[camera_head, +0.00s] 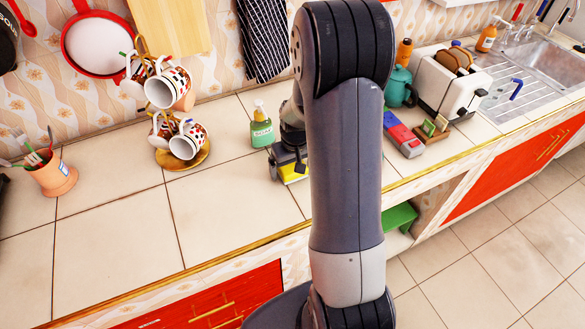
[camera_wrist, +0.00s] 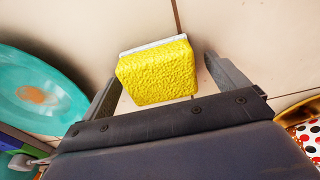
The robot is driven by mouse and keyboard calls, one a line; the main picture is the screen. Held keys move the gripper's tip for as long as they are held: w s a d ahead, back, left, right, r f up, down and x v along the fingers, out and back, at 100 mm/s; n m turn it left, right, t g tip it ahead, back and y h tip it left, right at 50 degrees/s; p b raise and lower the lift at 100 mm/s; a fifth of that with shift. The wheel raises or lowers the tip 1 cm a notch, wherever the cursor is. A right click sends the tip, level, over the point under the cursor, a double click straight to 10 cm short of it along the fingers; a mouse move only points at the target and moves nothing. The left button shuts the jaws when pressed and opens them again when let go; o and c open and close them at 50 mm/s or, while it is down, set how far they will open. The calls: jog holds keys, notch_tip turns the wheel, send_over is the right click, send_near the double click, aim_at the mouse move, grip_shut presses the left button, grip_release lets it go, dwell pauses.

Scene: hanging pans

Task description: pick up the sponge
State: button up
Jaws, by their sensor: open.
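The sponge (camera_wrist: 158,75) is a yellow block with a pale backing, between my gripper's two fingers in the wrist view. My gripper (camera_wrist: 162,66) is open, with one dark finger on each side of the sponge. A gap shows on the right; the left finger is close to the sponge, and I cannot tell if it touches. In the head view, a yellow part of the sponge (camera_head: 294,174) shows under my gripper (camera_head: 287,167) on the tiled counter. My arm hides much of that area.
A green soap bottle (camera_head: 262,129) stands just behind my gripper. A mug rack (camera_head: 182,160) with patterned mugs stands to the left. A red and blue box (camera_head: 403,137), a teal kettle (camera_head: 399,88) and a toaster (camera_head: 450,88) are to the right. The counter's front left is clear.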

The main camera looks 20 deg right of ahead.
jog(key=c, duration=1)
jog(key=shift+r, duration=0.1)
jog(key=shift+c, duration=0.2)
